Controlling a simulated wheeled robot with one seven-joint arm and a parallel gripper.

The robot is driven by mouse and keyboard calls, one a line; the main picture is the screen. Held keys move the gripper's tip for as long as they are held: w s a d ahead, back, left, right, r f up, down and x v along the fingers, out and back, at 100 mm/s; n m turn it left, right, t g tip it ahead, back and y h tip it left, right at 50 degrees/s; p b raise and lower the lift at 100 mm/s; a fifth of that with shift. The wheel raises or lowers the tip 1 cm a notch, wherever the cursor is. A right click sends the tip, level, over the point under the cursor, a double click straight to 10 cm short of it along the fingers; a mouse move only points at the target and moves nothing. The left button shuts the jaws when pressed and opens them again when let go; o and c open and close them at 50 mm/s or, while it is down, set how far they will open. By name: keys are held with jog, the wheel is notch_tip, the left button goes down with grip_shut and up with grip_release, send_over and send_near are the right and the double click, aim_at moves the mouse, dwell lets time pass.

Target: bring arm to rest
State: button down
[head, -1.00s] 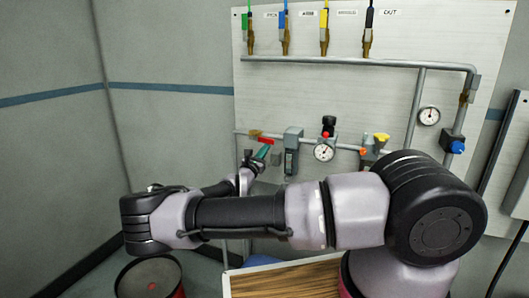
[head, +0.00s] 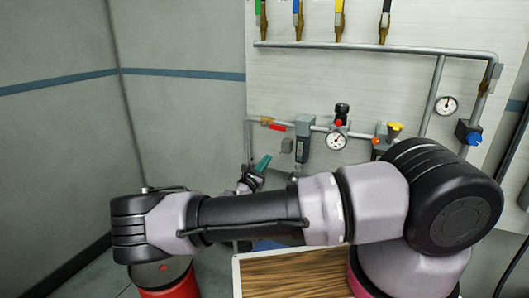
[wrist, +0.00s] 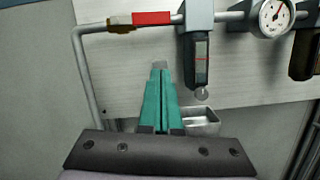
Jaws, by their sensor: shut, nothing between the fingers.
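My gripper (head: 262,163) shows beyond my forearm in the head view, with narrow teal fingers pressed together and nothing between them. In the wrist view its fingertips (wrist: 160,66) point at the pale panel (wrist: 125,70), below the pipe. The red valve handle (head: 277,127) lies along the pipe above the fingers, apart from them; it also shows in the wrist view (wrist: 152,18). A grey sight-glass unit (wrist: 200,50) hangs just right of the fingertips. My forearm hides part of the area below the gripper.
A pressure gauge (head: 337,141) and a yellow handle (head: 395,128) sit farther right on the pipe. A small metal tray (wrist: 200,120) is beside the fingers. A red drum (head: 170,284) and a wooden surface (head: 290,272) are below my arm.

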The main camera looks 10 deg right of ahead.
jog(key=s+d+r+m+g+y, duration=0.1)
jog(key=s+d+r+m+g, duration=0.2)
jog(key=s+d+m+g, duration=0.45)
jog(key=s+d+r+m+g+y, duration=0.1)
jog(key=s+d+r+m+g, duration=0.3)
jog(key=m+g, duration=0.55)
jog(key=s+r+m+t+y, duration=0.3)
jog(key=s+r+m+y, duration=0.3)
jog(key=s+r, duration=0.4)
jog(key=s+r+m+t+y, duration=0.4)
jog(key=s+r, duration=0.6)
jog(key=r, duration=1)
jog(key=m+y, duration=0.2)
jog(key=m, duration=0.1)
jog(key=shift+s+a+m+t+y, duration=0.15)
jog(key=shift+a+m+t+y, duration=0.15)
jog(key=shift+a+m, duration=0.1)
